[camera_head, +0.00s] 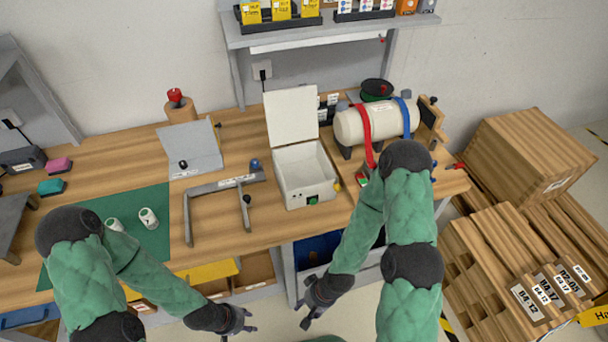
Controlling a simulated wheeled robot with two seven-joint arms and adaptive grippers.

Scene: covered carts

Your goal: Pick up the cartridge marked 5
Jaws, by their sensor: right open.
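Two small white cylinders with dark markings lie on the green mat at the left of the bench: a left one (115,225) and a right one (148,218). Their markings are too small to read, so I cannot tell whether either is a cartridge marked 5. My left gripper (248,322) hangs low in front of the bench, to the right of the mat and well away from the cylinders; its jaw state is unclear. My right gripper (306,315) is open and empty, also low in front of the bench.
An open white box (292,206) stands mid-bench, with a grey bracket frame (188,220) to its left. A white tank (352,127) with red and blue straps is at right. A shelf (237,38) holds racks of labelled items. Wooden crates (530,135) stand on the right.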

